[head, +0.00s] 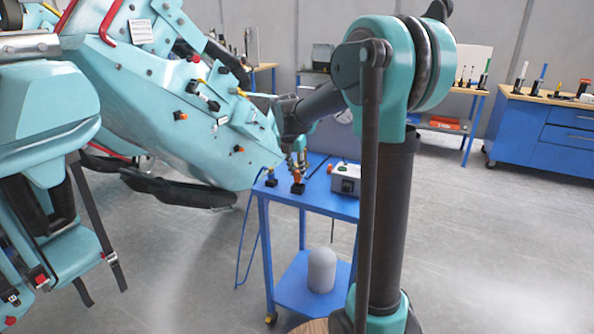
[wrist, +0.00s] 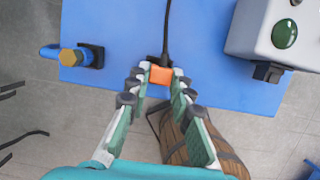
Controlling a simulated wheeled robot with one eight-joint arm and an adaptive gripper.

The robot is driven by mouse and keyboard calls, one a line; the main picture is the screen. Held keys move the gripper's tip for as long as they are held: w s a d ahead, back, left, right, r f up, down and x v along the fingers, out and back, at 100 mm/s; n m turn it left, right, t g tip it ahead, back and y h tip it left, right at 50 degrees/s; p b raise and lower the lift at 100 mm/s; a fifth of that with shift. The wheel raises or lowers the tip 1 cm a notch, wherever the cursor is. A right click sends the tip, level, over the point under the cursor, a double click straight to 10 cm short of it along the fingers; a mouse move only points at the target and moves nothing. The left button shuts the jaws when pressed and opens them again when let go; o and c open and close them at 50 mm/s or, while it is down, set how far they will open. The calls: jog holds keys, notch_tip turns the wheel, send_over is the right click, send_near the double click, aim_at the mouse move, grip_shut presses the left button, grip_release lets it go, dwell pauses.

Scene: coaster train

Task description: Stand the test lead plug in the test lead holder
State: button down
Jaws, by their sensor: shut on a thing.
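The orange test lead plug (wrist: 161,75) is between the fingertips of my gripper (wrist: 160,78) in the wrist view, with a dark cable (wrist: 167,30) running from it. My gripper is shut on it. In the head view the plug (head: 297,176) shows just below my gripper (head: 298,161). A black block, seemingly the test lead holder (head: 298,188), is directly under the plug on the blue cart. In the wrist view its dark edge shows behind the plug. I cannot tell whether the plug is seated in it; fingers and plug hide the contact.
A blue hose with a brass fitting (wrist: 72,57) sits in a black holder to the left. A grey box with a green button (wrist: 283,34) stands right on the blue cart top (wrist: 212,85). The large teal coaster car (head: 170,95) is close on the left.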

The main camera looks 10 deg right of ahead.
aim_at(297, 175)
jog(key=shift+f, duration=1.65)
dwell(0.6)
jog(key=shift+r, duration=0.2)
jog(key=shift+r, duration=1.35)
jog(key=shift+f, duration=1.5)
dwell(1.4)
jog(key=c, duration=1.3)
grip_release()
jog(key=shift+o, duration=0.2)
jog(key=v, duration=1.2)
